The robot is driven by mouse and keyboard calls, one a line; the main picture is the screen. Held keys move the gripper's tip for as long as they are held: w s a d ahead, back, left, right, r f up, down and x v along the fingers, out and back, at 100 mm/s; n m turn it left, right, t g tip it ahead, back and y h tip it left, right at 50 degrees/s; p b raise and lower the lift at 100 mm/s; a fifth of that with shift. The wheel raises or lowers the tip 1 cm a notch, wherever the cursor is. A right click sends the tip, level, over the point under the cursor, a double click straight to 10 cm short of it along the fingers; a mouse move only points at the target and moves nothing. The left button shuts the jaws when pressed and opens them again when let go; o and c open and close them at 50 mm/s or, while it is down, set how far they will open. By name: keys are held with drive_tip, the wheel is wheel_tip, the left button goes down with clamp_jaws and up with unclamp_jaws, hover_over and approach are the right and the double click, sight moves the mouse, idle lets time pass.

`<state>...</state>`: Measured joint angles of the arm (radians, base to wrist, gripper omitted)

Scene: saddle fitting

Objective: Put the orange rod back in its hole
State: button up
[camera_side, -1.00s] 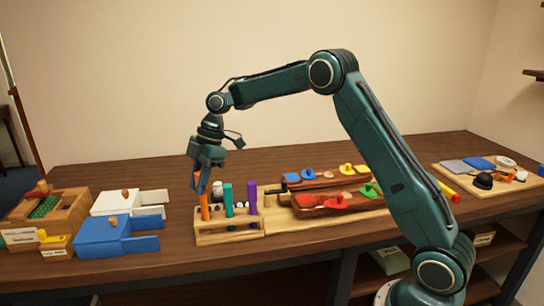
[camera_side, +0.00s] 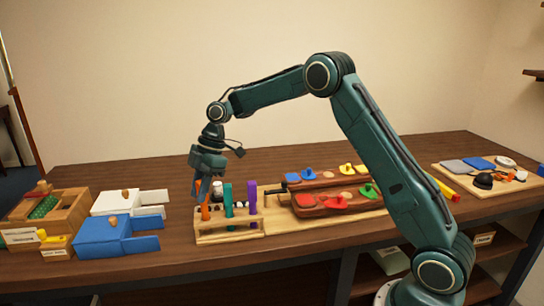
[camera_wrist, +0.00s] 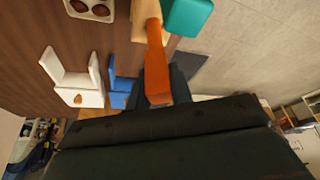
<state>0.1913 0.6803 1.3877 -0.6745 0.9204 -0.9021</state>
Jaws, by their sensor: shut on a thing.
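The orange rod (camera_side: 205,212) stands near upright at the left end of the wooden rack (camera_side: 230,237), beside a teal rod (camera_side: 228,199) and a purple rod (camera_side: 252,197). My gripper (camera_side: 202,192) is shut on its upper part. In the wrist view the orange rod (camera_wrist: 157,70) runs from between my fingers (camera_wrist: 160,88) toward the pale wooden rack (camera_wrist: 146,14), with the teal rod (camera_wrist: 188,16) close by. The rod's low end is at the rack's top board; I cannot tell how deep it sits in its hole.
A blue box (camera_side: 103,239) and a white box (camera_side: 116,203) stand left of the rack. A wooden board with red trays (camera_side: 325,205) and coloured knobbed pieces lies to the right. The brown table (camera_side: 165,255) is bare in front of the blue box.

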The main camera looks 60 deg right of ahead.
drive_tip(key=shift+f, duration=0.9)
drive_tip(key=o, duration=0.9)
drive_tip(key=shift+r, duration=0.1)
drive_tip(key=shift+v, duration=6.75)
drive_tip(key=shift+d, duration=0.1)
drive_tip(key=shift+s, duration=0.1)
